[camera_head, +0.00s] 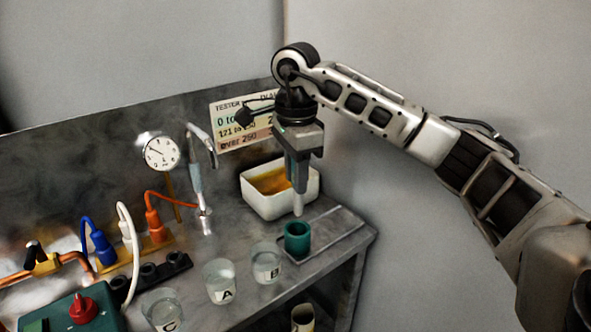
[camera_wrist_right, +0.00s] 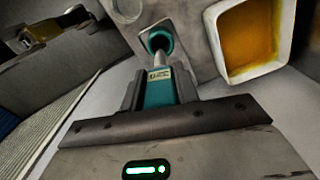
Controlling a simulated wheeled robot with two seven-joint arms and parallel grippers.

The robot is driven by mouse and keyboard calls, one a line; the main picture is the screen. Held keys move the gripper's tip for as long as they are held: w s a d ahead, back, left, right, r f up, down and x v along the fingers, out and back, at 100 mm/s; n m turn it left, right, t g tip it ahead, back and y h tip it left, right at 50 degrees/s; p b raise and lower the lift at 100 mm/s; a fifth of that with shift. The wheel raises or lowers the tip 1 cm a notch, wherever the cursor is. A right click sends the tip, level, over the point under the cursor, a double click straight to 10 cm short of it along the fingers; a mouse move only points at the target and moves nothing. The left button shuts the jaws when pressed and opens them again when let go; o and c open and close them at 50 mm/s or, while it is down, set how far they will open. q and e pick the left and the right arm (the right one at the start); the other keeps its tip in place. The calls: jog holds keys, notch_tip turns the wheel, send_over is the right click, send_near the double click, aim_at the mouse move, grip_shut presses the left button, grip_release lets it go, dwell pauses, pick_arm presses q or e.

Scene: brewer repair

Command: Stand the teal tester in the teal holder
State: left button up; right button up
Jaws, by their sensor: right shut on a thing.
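My right gripper (camera_head: 301,165) points down and is shut on the teal tester. The tester's pale tip (camera_head: 298,203) hangs below the fingers. In the right wrist view the tester (camera_wrist_right: 160,88) shows teal between the fingers, with a small label and a pale shaft. The teal holder (camera_head: 297,240) is a short open cup on the bench at the right. The tester's tip is just above the holder in the head view, and it seems apart from it. In the wrist view the holder (camera_wrist_right: 160,36) lies beyond the tip, in line with it. My left gripper is not in view.
A white tub (camera_head: 248,204) with amber liquid stands behind the holder. Glass beakers marked A (camera_head: 220,281), B (camera_head: 266,263) and C (camera_head: 163,311) stand left of it. Coloured plugs, a dial gauge (camera_head: 160,153) and a tap are farther left. A results chart hangs behind.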

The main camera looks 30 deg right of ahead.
aim_at(295, 207)
notch_tip(295, 207, down, 3)
jog(key=shift+r+b, duration=0.2)
jog(key=shift+b, duration=0.6)
jog(key=shift+f+b, duration=1.35)
jog(key=shift+f, duration=0.75)
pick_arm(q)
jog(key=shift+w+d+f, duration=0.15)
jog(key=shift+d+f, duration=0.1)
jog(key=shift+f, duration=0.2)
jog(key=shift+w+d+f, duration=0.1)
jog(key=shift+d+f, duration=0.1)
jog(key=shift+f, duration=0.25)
pick_arm(e)
jog(key=shift+f, duration=0.1)
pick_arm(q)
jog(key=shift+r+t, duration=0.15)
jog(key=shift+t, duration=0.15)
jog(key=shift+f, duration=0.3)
pick_arm(e)
jog(key=shift+f, duration=0.45)
jog(key=o, duration=1.6)
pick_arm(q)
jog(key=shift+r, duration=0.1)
pick_arm(e)
jog(key=shift+o, duration=0.2)
